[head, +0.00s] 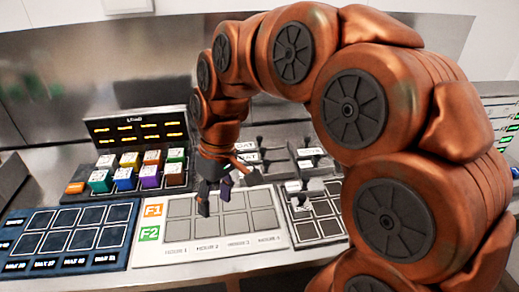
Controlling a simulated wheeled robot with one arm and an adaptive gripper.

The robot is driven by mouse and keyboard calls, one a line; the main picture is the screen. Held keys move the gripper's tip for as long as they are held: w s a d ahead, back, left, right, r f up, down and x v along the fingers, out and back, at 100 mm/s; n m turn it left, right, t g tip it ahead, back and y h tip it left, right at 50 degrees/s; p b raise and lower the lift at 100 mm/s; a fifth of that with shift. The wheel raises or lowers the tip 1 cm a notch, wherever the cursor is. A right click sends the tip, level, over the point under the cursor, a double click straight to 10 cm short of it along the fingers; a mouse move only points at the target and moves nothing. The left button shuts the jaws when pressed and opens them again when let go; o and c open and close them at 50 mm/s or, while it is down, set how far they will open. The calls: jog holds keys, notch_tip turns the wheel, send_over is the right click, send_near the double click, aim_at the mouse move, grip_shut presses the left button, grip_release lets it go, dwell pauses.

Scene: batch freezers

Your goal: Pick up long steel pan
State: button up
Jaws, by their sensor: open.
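My gripper (214,198) points down over the white board with grey squares (180,252). It is open, and I see nothing between its fingers. Several grey metal pieces with dark knobs and white labels (308,153) stand to the right of the gripper, partly behind my arm. A long grey metal piece (10,180) shows at the left edge, cut off by the frame. I cannot tell for sure which of these is the long steel pan.
Coloured cubes (150,178) sit in a dark rack with a lit panel (135,130) behind, left of the gripper. A blue gridded board (70,262) lies front left. A dark gridded board (315,232) lies right. My arm hides much of the right side.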

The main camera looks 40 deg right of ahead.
jog(key=w+d+n+t+y, duration=0.1)
jog(key=w+d, duration=0.4)
jog(key=w, duration=0.6)
jog(key=n+t+b, duration=0.1)
jog(key=t+b, duration=0.1)
jog(key=t, duration=0.1)
send_near(260, 137)
jog(key=shift+s+a+f+h, duration=0.1)
jog(key=shift+a+f+h, duration=0.1)
jog(key=shift+a+f, duration=0.3)
jog(key=shift+a+f+h, duration=0.15)
jog(key=shift+f+h, duration=0.05)
jog(key=shift+f, duration=0.5)
jog(key=shift+d+f, duration=0.15)
jog(key=shift+d, duration=0.05)
jog(key=shift+f+p, duration=0.25)
jog(key=shift+p, duration=0.05)
jog(key=shift+w+a+r+p+x, duration=0.15)
jog(key=shift+p+x, duration=0.25)
jog(key=shift+x, duration=0.8)
jog(key=shift+w+p+x, duration=0.2)
jog(key=shift+p+x, duration=0.15)
jog(key=shift+x, duration=0.85)
jog(key=shift+w+a+r+p+x, duration=0.15)
jog(key=shift+p+x, duration=0.25)
jog(key=shift+x, duration=0.8)
grip_shut()
